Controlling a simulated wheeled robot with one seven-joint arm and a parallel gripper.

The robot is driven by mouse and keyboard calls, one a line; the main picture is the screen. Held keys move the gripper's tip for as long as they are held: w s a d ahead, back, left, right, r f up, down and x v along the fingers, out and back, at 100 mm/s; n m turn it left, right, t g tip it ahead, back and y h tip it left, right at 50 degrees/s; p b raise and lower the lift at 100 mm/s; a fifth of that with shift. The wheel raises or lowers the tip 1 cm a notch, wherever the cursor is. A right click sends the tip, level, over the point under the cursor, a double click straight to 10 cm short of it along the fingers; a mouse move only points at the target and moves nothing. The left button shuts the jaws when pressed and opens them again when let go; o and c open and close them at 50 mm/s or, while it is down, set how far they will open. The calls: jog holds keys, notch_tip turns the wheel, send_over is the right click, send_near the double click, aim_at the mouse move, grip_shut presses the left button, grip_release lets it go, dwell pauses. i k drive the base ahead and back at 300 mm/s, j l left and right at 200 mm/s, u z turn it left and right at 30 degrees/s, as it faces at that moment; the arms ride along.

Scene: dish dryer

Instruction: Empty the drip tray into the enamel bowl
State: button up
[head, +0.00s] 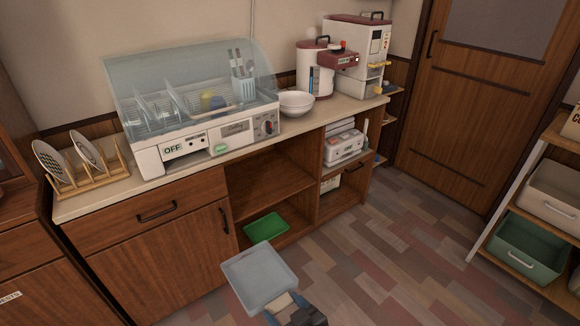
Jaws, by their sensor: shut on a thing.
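The drip tray (260,278), a shallow pale grey tray, is held out in front of the cabinet at the bottom centre. My gripper (284,303) is shut on the tray's near edge; the fingertips are partly hidden. The tray looks roughly level, and I cannot tell whether there is water in it. The enamel bowl (296,105), white and round, stands upright on the counter just right of the dish dryer (205,138). The tray is lower than the counter and apart from the bowl.
The counter (255,136) has a narrow bare strip in front of the dryer and bowl. A wooden rack with plates (88,150) stands at left, a red-and-white appliance (357,58) at right. A green tray (265,228) lies in the open lower shelf. The floor (400,250) at right is clear.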

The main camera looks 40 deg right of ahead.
aim_at(294, 104)
jog(key=i+l+z, duration=0.95)
jog(key=z, duration=0.15)
jog(key=i, duration=0.05)
